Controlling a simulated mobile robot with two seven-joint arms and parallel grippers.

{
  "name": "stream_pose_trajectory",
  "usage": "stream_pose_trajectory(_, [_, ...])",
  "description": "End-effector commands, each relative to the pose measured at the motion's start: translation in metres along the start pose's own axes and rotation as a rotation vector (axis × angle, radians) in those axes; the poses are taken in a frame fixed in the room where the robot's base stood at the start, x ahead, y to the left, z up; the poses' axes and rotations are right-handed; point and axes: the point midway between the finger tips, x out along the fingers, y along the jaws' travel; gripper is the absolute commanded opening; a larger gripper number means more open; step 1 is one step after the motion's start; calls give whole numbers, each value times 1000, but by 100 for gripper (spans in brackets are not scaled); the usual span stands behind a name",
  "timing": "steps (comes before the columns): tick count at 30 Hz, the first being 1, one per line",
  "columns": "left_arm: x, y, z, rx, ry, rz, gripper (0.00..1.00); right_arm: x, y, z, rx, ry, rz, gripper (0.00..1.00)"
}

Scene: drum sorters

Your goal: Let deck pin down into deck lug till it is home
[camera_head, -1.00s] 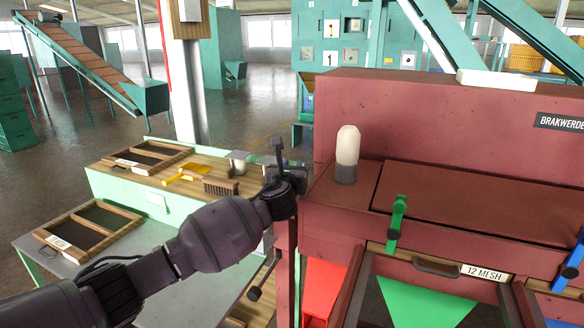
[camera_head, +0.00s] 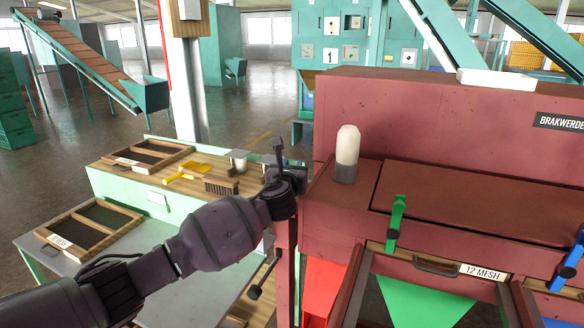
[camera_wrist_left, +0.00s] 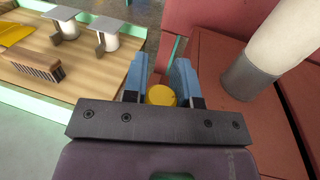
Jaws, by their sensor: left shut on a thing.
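My left gripper (camera_head: 281,163) is beside the left end of the red machine, seen from behind in the head view. In the left wrist view its two blue fingers (camera_wrist_left: 160,78) stand apart with a round yellow head (camera_wrist_left: 161,95) between them. I take this to be the deck pin, held in the fingers. The pin's lower part is hidden, and I cannot tell how deep it sits. The deck lug cannot be made out in either view. My right gripper is not in view.
The red machine (camera_head: 430,115) rises close on the right, with a white-topped grey cylinder (camera_head: 346,155) on its ledge. A wooden-topped bench (camera_head: 135,172) on the left holds a brush (camera_head: 220,187), a yellow tool (camera_head: 182,175) and a screen frame (camera_head: 148,156).

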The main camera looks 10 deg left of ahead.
Motion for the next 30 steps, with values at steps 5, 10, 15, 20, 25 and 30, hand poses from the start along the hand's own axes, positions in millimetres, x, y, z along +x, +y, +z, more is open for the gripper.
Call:
stream_pose_trajectory(5, [0, 0, 0, 0, 0, 0, 1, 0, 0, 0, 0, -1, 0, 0])
stream_pose_trajectory(10, [0, 0, 0, 0, 0, 0, 1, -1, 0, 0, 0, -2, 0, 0])
stream_pose_trajectory(15, [0, 0, 1, 1, 0, 0, 1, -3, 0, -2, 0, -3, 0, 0])
stream_pose_trajectory(20, [0, 0, 1, -1, 0, 0, 1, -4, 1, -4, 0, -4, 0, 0])
stream_pose_trajectory(25, [0, 0, 0, -1, 0, 0, 1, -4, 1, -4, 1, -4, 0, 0])
stream_pose_trajectory(30, [0, 0, 0, 0, 0, 0, 1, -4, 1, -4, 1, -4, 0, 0])
